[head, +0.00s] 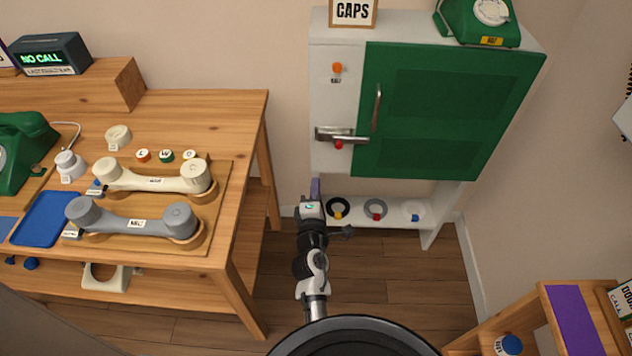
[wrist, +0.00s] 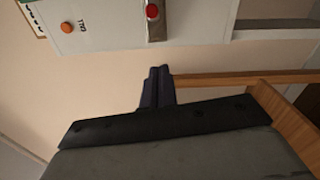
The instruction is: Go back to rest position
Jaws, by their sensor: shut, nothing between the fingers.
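My gripper (head: 315,187) is in front of the lower left part of the white and green cabinet in the head view, with my arm reaching up from the bottom middle. In the wrist view its dark fingers (wrist: 157,86) are together with nothing between them. The fingers point at the wall beside the cabinet's white side panel (wrist: 105,25). My gripper appears apart from the cabinet and the table.
The wooden table (head: 246,112) with handsets stands on the left. The cabinet's green door (head: 430,110) appears closed, with a metal latch (head: 340,136) on its left. A wooden stand (head: 555,320) is at lower right. Floor (head: 400,275) between is clear.

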